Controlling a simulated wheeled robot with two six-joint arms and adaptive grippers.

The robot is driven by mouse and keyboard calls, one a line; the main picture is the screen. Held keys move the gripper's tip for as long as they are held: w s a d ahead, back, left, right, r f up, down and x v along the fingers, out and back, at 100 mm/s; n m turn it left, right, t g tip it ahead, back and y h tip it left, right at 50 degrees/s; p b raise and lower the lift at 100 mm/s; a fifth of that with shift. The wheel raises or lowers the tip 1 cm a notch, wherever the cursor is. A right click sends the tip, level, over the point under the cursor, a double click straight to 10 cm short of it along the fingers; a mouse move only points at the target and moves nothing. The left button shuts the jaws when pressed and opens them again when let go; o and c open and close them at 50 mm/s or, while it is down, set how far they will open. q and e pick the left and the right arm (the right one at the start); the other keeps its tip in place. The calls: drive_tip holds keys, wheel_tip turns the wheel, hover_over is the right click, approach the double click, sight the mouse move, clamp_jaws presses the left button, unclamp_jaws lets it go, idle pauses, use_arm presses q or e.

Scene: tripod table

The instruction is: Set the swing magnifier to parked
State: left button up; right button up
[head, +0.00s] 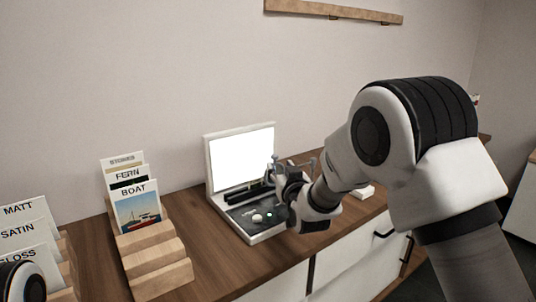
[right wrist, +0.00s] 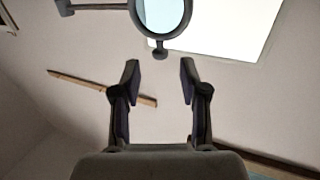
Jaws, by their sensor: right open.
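The swing magnifier (right wrist: 163,14) shows at the top of the right wrist view as a grey ring around a pale lens. A small knob (right wrist: 160,50) hangs from its rim and an arm (right wrist: 95,7) runs left from it. In the head view the magnifier is mostly hidden behind my right gripper (head: 282,182). My right gripper (right wrist: 160,72) is open and empty, its two fingertips on either side of and just below the knob, apparently not touching it. The magnifier belongs to a white stand with a bright panel (head: 241,158). My left gripper is out of view.
The stand's dark base (head: 245,228) carries small white knobs. Wooden card racks (head: 157,262) with labelled cards stand to the left on the wooden counter (head: 215,275). A wooden rail (head: 335,12) is on the wall. Bare counter lies between racks and stand.

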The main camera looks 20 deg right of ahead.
sight(276, 156)
drive_tip(key=w, duration=0.7)
drive_tip(key=shift+d+r, duration=0.2)
drive_tip(key=shift+r, duration=0.2)
drive_tip(key=shift+s+r, duration=0.1)
drive_tip(key=shift+r, duration=0.05)
clamp_jaws()
